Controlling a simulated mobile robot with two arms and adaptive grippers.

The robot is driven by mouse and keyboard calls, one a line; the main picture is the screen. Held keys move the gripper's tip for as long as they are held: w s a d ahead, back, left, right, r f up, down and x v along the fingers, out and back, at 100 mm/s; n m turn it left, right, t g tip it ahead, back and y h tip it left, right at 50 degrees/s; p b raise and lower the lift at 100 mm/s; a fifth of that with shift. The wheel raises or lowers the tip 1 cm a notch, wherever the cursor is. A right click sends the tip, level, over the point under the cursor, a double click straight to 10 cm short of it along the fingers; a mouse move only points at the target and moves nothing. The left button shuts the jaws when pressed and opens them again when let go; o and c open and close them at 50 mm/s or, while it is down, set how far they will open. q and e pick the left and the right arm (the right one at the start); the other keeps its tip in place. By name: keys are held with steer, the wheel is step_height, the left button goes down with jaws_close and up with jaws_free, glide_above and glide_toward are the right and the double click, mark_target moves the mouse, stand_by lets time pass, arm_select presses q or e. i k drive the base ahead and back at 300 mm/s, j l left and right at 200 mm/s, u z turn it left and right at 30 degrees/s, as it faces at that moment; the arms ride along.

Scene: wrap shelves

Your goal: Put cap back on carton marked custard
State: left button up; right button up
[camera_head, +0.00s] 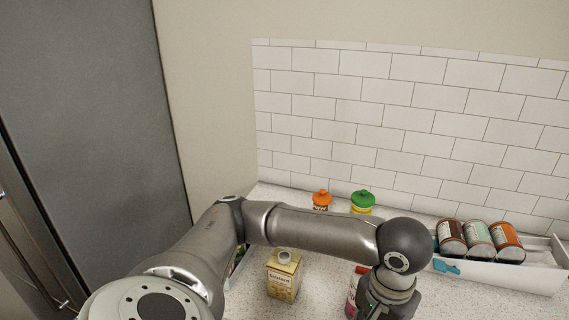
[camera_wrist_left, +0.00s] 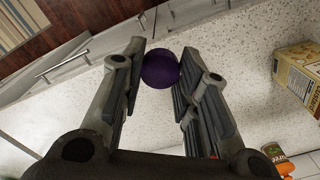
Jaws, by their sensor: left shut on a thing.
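The carton (camera_head: 283,279), yellow-brown with lettering I read as custard, stands upright on the counter left of my left gripper. A pale round spout shows on its top; no cap sits over it. The carton also shows at the right edge of the left wrist view (camera_wrist_left: 298,72). My left gripper (camera_wrist_left: 160,70) is shut on a round dark purple thing (camera_wrist_left: 160,68), apparently the cap, held between the fingertips over the counter and away from the carton. In the head view the wrist (camera_head: 385,295) hides the fingers and the purple thing. My right gripper is not in view.
A red container (camera_head: 354,290) stands partly hidden beside my left wrist. Containers with an orange top (camera_head: 321,197) and a green top (camera_head: 362,199) stand by the tiled wall. A white tray (camera_head: 500,274) with several cans is at right. Speckled counter (camera_head: 320,289) is bare right of the carton.

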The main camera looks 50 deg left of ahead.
mark_target(283, 268)
steer(key=k+j, duration=0.15)
steer(key=j, duration=0.15)
steer(key=k+j, duration=0.1)
steer(key=j, duration=0.25)
steer(key=k+j, duration=0.15)
steer(key=j, duration=0.15)
steer(key=k+j, duration=0.1)
steer(key=j, duration=0.2)
steer(key=z, duration=0.05)
